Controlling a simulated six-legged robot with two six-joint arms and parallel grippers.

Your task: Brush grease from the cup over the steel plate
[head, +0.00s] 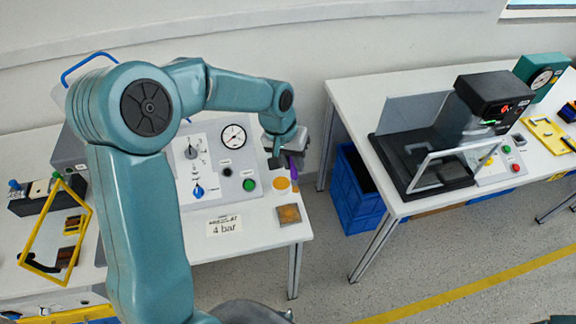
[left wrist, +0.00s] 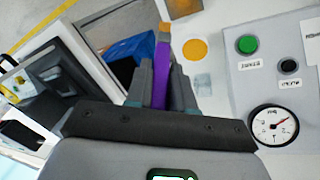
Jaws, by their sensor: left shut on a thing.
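My left gripper (head: 294,158) is shut on a purple brush (head: 293,167) near the right end of the left table. The square steel plate (head: 289,214), with a brownish-orange face, lies nearer the table's front corner and is partly cut off in the left wrist view (left wrist: 183,8). My right gripper is not seen.
A panel with a gauge (head: 233,137), a blue knob (head: 198,191) and a green button (head: 249,184) stands left of the gripper. A "4 bar" label (head: 224,225) lies on the table. A blue crate (head: 355,190) stands between the tables. My left arm hides part of the left table.

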